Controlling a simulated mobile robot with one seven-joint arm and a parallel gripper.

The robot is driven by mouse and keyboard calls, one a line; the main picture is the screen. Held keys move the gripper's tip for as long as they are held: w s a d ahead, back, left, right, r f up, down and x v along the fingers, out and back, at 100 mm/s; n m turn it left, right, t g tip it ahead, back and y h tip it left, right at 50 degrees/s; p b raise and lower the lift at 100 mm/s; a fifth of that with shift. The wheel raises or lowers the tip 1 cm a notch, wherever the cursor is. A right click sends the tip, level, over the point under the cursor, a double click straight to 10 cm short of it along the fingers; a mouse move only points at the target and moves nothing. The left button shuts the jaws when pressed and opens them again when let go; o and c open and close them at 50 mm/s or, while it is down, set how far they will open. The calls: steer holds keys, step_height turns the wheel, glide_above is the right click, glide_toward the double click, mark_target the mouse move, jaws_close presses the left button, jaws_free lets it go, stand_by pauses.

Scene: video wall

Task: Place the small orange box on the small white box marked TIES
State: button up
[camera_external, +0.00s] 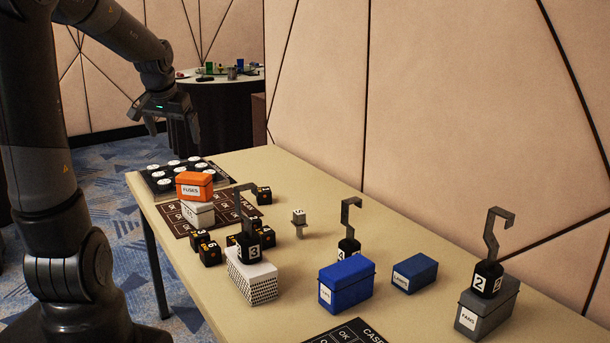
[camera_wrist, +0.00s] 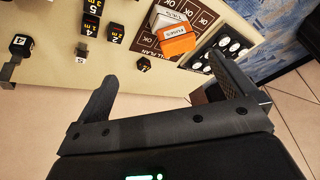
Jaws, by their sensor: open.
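The small orange box (camera_external: 194,187), labelled FUSES, appears to rest on a small white box (camera_external: 198,214) near the far left part of the table. The white box's label is too small to read. In the wrist view the orange box (camera_wrist: 177,42) overlaps the white box (camera_wrist: 168,20), slightly turned against it. My gripper (camera_external: 172,138) is open and empty. It is raised above and to the left of the two boxes, apart from them. Its spread fingers also show in the wrist view (camera_wrist: 161,72).
A dark board with white discs (camera_external: 163,177) lies behind the boxes. Black numbered blocks (camera_external: 209,250), some with hooks, stand nearby. A white perforated box (camera_external: 251,276), blue boxes (camera_external: 345,283) (camera_external: 415,272) and a grey box (camera_external: 487,307) stand toward the right.

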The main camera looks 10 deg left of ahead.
steer(key=s+d+r, duration=0.1)
steer(key=s+d, duration=0.1)
steer(key=s, duration=0.8)
steer(key=s+d+r+h, duration=0.1)
steer(key=s+r, duration=0.1)
steer(key=s, duration=0.8)
steer(key=shift+s+d+t, duration=0.15)
steer(key=shift+d+t, duration=0.2)
steer(key=shift+t, duration=0.05)
